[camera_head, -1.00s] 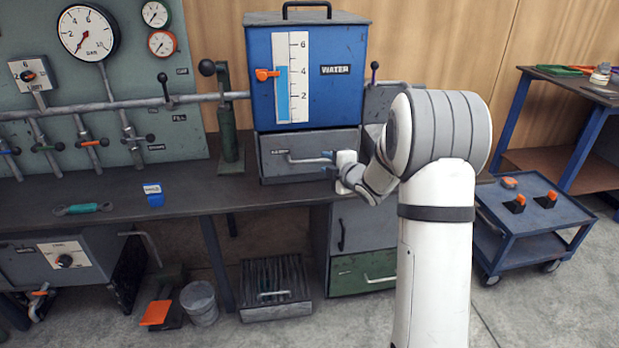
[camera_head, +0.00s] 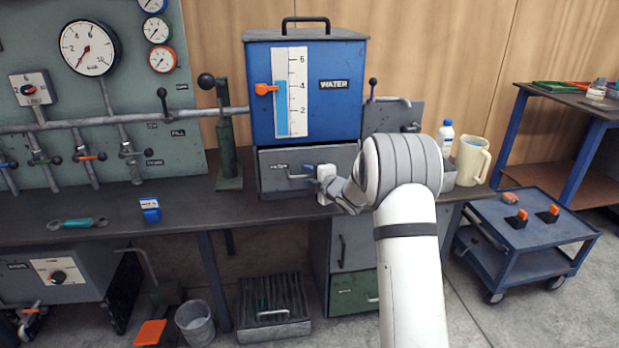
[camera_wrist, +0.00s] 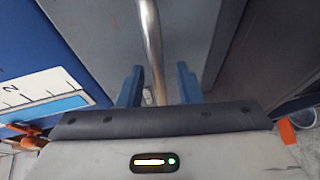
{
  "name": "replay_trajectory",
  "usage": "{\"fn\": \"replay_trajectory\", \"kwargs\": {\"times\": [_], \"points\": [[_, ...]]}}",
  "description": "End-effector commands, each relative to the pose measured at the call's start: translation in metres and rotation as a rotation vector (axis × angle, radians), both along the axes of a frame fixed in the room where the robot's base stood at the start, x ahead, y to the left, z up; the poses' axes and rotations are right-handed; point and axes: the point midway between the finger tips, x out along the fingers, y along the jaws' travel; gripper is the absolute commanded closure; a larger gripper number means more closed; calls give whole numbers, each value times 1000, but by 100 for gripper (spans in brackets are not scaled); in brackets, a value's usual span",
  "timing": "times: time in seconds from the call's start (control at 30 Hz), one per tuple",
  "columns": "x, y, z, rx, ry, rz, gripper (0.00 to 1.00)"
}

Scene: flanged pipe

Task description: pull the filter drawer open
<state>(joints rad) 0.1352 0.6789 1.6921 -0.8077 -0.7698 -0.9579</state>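The filter drawer (camera_head: 275,161) is a grey front under the blue water tank (camera_head: 345,105), with a bar handle (camera_head: 297,177). The drawer looks closed. My gripper (camera_head: 318,175) is at the right part of the handle. In the wrist view, the metal handle bar (camera_wrist: 150,35) runs between the two blue fingers of my gripper (camera_wrist: 159,80). The fingers stand apart, with a visible gap to the bar, closer to the left finger. My white wrist hides the handle's right end in the head view.
A green lever post (camera_head: 229,150) stands left of the drawer. A white bottle (camera_head: 445,138) and a cream jug (camera_head: 472,160) stand to the right on the bench.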

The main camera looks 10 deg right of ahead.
Motion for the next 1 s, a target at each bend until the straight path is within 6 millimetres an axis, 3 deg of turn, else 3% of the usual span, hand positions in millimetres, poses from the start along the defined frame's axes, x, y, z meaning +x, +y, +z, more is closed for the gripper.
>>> {"fn": "replay_trajectory", "kwargs": {"times": [0.07,0.43,1.0], "points": [[0,0,0,0,0,0,69],[0,-1,0,0,0,-1,99],[-3,0,-1,0,0,-1,100]]}}
